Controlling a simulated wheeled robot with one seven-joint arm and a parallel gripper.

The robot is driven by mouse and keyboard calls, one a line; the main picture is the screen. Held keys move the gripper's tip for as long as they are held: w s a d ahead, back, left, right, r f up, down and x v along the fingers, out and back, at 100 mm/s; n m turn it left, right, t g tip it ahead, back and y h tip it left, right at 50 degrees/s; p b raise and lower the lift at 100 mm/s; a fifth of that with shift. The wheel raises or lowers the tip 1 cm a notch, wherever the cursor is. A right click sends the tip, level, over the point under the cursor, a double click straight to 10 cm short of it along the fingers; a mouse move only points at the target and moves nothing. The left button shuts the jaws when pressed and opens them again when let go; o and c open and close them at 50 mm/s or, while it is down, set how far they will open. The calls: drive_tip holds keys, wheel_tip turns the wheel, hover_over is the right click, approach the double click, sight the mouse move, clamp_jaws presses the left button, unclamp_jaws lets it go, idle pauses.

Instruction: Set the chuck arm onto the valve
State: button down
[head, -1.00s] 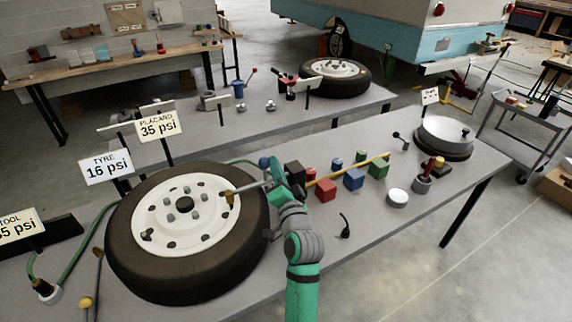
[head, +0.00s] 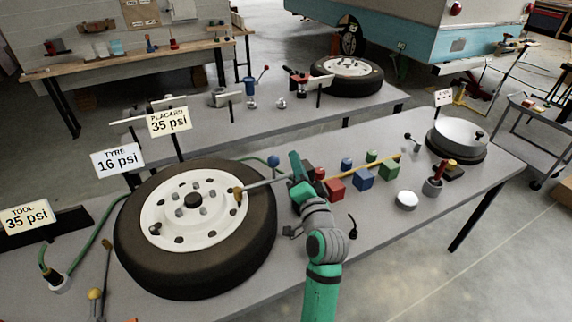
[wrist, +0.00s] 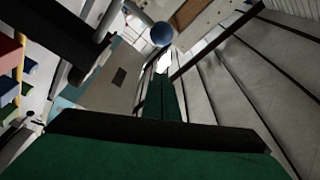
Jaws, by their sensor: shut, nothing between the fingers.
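The chuck arm (head: 262,185) is a grey rod with a brass chuck (head: 238,194) at its left end, over the right side of the wheel's white rim. A blue ball (head: 273,161) stands just above the rod; it also shows in the wrist view (wrist: 162,34). I cannot make out the valve; it may be hidden under the brass chuck. The wheel (head: 133,245) lies flat on the bench. My gripper (head: 296,166) is shut and empty, close to the rod's right end. I cannot tell whether it touches the rod.
Red (head: 335,190), blue (head: 362,178) and green (head: 388,169) blocks stand right of my gripper, with a yellow stick among them. A white puck (head: 406,200) and a round lidded pan (head: 458,134) are further right. A green hose (head: 88,243) runs left of the wheel.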

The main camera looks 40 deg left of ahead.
drive_tip(key=v, duration=0.9)
drive_tip(key=shift+s+d+f, duration=0.15)
drive_tip(key=shift+d, duration=0.1)
drive_tip(key=shift+d, duration=0.1)
drive_tip(key=s+d+f+m+t+h, duration=0.2)
drive_tip(key=s+d+f+h, duration=0.3)
drive_tip(key=d+f, duration=0.45)
drive_tip(key=s+d+f+m+t+h, duration=0.2)
drive_tip(key=s+d+f+h, duration=0.35)
drive_tip(key=d+f, duration=0.45)
drive_tip(key=s+d+f+n+h, duration=0.1)
drive_tip(key=s+d, duration=0.4)
drive_tip(key=s, duration=0.6)
drive_tip(key=s+d+f+n+h, duration=0.2)
drive_tip(key=s+d+n+h, duration=0.2)
drive_tip(key=s, duration=0.8)
drive_tip(key=shift+d+g, duration=0.3)
drive_tip(key=shift+d, duration=0.3)
